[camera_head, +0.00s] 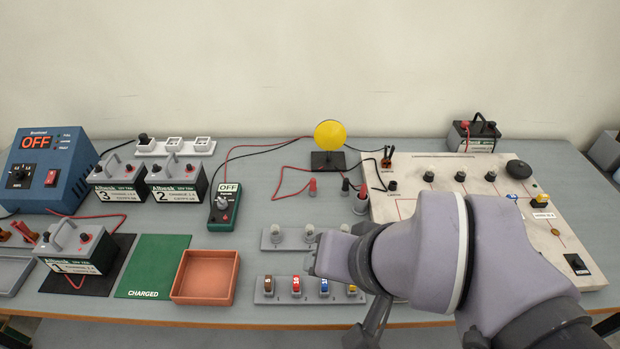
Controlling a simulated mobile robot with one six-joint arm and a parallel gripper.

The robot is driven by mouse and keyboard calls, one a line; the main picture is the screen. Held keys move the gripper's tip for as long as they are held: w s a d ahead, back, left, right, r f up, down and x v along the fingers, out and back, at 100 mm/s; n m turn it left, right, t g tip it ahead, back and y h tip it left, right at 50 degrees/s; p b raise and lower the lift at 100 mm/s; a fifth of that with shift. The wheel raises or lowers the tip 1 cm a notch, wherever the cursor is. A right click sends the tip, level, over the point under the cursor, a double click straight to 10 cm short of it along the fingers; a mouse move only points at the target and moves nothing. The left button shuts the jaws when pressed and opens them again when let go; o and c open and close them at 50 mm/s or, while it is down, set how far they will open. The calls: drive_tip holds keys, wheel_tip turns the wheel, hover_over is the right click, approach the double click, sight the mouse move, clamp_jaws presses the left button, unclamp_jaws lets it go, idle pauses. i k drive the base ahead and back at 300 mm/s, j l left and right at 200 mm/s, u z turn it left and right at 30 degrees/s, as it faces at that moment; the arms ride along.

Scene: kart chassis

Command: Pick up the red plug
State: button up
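Several red plug-like pieces show, and I cannot tell which one the task means. A small red plug (312,187) stands upright near the middle of the table, on a red lead. Another red-tipped plug (362,196) stands in a grey holder to its right, by the white board's left edge. A red plug end (27,233) lies at the far left. My gripper (311,258) is in front of the upright plugs, nearer the camera and apart from them. My arm hides most of it, and its finger opening cannot be made out.
A black plug (345,187) stands between the two red ones. Grey racks (284,245) lie under and beside my gripper. An orange tray (206,301), green mat (150,262) and multimeter (225,207) are left. The white board (420,168) fills the right.

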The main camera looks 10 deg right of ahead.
sight(313, 187)
drive_tip(key=l+z, duration=0.45)
drive_tip(key=l, duration=0.15)
drive_tip(key=k+j+z, duration=0.1)
drive_tip(key=j+z, duration=0.35)
drive_tip(key=j, duration=0.15)
drive_tip(key=i+j+u, duration=0.2)
drive_tip(key=j+u, duration=0.25)
drive_tip(key=j, duration=0.2)
